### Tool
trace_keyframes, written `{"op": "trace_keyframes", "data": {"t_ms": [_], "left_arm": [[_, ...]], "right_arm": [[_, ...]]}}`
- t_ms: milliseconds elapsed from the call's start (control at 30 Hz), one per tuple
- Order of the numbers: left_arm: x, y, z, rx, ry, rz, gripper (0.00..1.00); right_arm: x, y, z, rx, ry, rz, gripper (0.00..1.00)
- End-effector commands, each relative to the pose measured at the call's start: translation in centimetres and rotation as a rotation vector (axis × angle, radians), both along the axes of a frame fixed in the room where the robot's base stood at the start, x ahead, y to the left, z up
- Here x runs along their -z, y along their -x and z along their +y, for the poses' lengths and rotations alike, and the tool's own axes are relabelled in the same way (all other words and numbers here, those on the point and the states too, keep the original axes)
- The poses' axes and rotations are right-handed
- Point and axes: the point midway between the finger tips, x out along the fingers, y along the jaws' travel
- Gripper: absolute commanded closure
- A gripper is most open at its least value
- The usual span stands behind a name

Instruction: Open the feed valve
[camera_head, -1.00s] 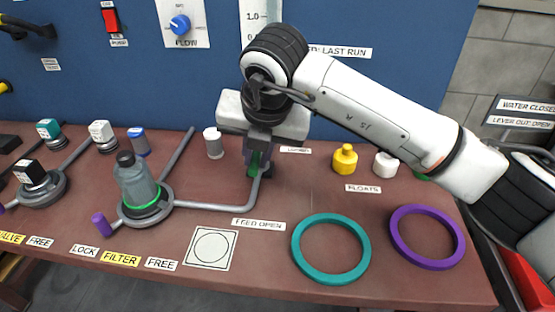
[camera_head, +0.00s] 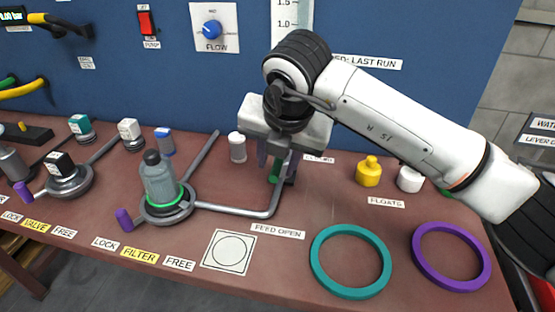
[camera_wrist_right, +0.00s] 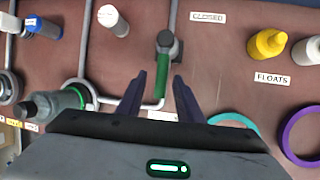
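The feed valve (camera_wrist_right: 165,40) is a grey round fitting with a green-gripped lever at the end of a grey pipe. Its green part also shows in the head view (camera_head: 276,170), partly hidden by my gripper. The "FEED OPEN" label (camera_head: 278,231) lies in front of the pipe, and the "CLOSED" label (camera_wrist_right: 208,17) is at the valve's upper right in the wrist view. My right gripper (camera_wrist_right: 160,76) is open, its dark purple fingers pointing at the valve. The lever appears ahead of the gap between the fingertips; contact cannot be told. My left gripper is out of view.
A grey bottle (camera_head: 159,181) stands on a green-lit ring at the left of the pipe. A white-capped cylinder (camera_head: 237,147) stands near the valve. Yellow (camera_head: 368,171) and white (camera_head: 410,179) floats, a teal ring (camera_head: 350,282) and a purple ring (camera_head: 451,285) are at the right.

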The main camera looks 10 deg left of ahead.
Motion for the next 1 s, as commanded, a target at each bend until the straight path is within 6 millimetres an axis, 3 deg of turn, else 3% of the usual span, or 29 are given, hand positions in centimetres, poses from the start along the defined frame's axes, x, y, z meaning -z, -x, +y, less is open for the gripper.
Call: {"op": "trace_keyframes", "data": {"t_ms": [233,500,700,1000], "left_arm": [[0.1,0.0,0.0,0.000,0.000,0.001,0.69],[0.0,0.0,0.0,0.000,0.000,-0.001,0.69],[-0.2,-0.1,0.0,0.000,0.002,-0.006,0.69],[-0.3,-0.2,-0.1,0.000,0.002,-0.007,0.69]], "right_arm": [[-1.2,0.4,-0.3,0.000,0.000,-0.002,0.67],[-6.1,2.4,-1.3,-0.001,0.001,-0.003,0.67],[-8.6,3.5,-1.8,0.000,0.000,-0.002,0.67],[-9.4,3.9,-2.0,0.000,0.000,0.000,0.67]]}}
